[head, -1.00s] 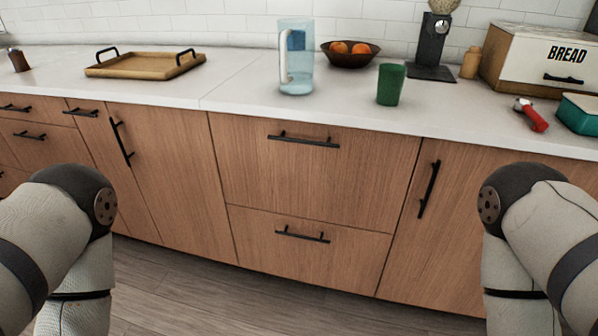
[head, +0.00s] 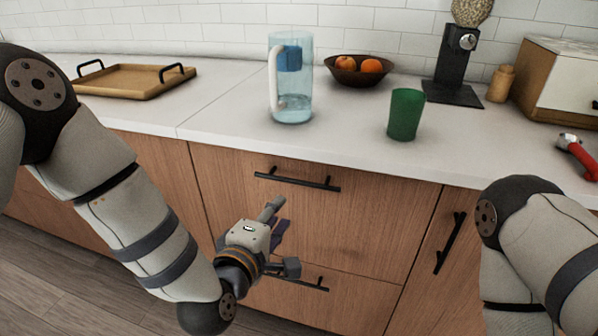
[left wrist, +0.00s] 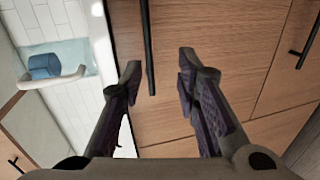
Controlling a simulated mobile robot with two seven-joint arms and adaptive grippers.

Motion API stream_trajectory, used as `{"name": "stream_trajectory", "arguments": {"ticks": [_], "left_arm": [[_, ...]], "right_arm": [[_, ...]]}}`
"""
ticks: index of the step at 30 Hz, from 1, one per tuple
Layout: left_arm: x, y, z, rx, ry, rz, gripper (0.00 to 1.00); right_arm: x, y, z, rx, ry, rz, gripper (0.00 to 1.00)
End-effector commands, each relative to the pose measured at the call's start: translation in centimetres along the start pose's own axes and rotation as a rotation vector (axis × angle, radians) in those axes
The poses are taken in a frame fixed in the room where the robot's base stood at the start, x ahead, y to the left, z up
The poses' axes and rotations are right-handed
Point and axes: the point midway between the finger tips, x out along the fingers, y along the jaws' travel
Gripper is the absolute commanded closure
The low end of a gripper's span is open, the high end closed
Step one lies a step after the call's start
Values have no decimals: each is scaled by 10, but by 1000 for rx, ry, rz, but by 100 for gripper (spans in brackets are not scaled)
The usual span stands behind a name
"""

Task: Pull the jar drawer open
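The upper wide wooden drawer (head: 330,215) is shut under the counter, with a black bar handle (head: 297,180). A lower drawer (head: 345,300) with its own black handle (head: 310,283) is also shut. No label shows which one is the jar drawer. My left gripper (head: 283,235) is open and empty in front of the upper drawer, below its handle in the head view. In the left wrist view the upper handle (left wrist: 147,45) lies ahead between the open fingers (left wrist: 160,72), nearer the left finger, and no grip on it shows. My right gripper is out of view.
On the white counter (head: 220,130) stand a blue water pitcher (head: 291,90), a green cup (head: 405,115), a fruit bowl (head: 345,72), a grinder (head: 455,65) and a wooden tray (head: 135,82). A cabinet with a vertical handle (head: 450,243) is to the right.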

Motion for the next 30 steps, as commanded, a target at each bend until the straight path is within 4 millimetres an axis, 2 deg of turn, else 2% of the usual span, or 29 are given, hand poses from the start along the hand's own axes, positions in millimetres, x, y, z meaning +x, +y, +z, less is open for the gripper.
{"name": "stream_trajectory", "arguments": {"ticks": [2, 5, 12, 18, 22, 29, 30], "left_arm": [[6, 12, 1, -36, 5, 37, 70], [20, 14, 0, -44, 7, 45, 70], [81, 12, 0, -42, 6, 38, 70], [116, 14, 0, -41, 5, 37, 70], [124, 16, 0, -40, 5, 38, 70], [124, 18, 0, -39, 6, 39, 70], [124, 18, 0, -39, 6, 39, 79]], "right_arm": [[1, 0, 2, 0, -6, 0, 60], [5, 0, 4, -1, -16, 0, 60], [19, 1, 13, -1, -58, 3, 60], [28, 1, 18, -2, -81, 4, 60], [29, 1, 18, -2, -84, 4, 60], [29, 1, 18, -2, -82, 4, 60], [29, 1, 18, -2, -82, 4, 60]]}}
